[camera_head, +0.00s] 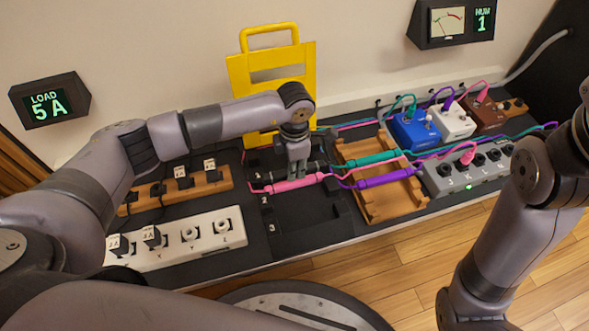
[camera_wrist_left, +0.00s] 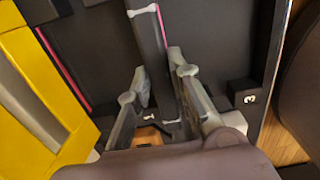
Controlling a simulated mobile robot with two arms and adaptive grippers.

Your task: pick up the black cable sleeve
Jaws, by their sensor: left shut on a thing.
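The black cable sleeve (camera_head: 316,166) lies at the slot marked 1 of the black tray (camera_head: 322,226), mostly hidden behind my left gripper (camera_head: 293,175) in the head view. In the left wrist view the sleeve (camera_wrist_left: 150,45) is a dark bar with whitish ends, running between the two fingers of my left gripper (camera_wrist_left: 158,85). The fingers are shut on it. Whether it is lifted off the tray cannot be told. My right arm shows at the right of the head view, but its gripper does not.
A pink sleeve (camera_head: 290,184) lies just in front of the gripper. Teal (camera_head: 372,160) and purple (camera_head: 385,180) sleeves cross the wooden rack (camera_head: 372,211) to the right. A yellow frame (camera_head: 242,85) stands behind. White (camera_head: 195,243) and wooden (camera_head: 208,186) socket strips are at left.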

